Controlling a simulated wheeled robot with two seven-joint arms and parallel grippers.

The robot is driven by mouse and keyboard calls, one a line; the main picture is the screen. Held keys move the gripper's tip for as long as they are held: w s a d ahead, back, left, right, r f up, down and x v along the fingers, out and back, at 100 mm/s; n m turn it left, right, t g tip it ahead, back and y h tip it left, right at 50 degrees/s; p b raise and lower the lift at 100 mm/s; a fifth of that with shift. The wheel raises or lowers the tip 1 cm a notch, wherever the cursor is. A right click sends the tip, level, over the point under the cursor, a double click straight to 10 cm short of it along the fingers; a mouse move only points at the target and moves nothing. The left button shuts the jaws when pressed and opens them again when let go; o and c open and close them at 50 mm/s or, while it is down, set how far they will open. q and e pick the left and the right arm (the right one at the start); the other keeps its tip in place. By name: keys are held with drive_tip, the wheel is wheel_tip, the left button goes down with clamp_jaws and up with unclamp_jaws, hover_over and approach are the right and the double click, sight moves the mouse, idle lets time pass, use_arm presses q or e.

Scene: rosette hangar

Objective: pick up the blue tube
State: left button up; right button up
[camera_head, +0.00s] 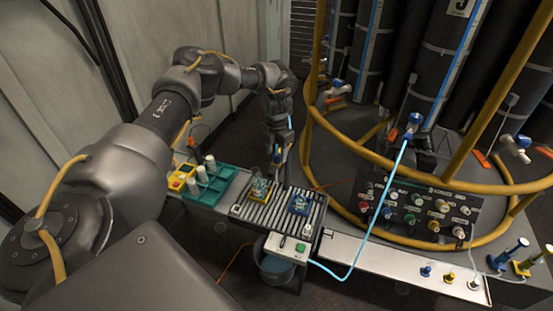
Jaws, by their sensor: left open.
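A light blue tube (381,205) hangs from a blue-and-white valve fitting (413,122) on the dark cylinders and curves down to the bench by the white control box. Smaller blue pieces also show: a blue peg (426,271) on the pale front shelf and a blue upright piece (508,255) at the far right. My left gripper (279,158) points down above the back of the roller rack, open, left of the light blue tube and apart from it. Its fingertips are small in view. My right gripper is out of view.
A yellow rail (390,165) rings the cylinders, with a knob panel (420,208) in front. A bucket (277,268) stands below.

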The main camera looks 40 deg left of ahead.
use_arm(q)
drive_tip(key=shift+f, duration=0.6)
drive_tip(key=c, duration=1)
drive_tip(key=shift+r, duration=0.15)
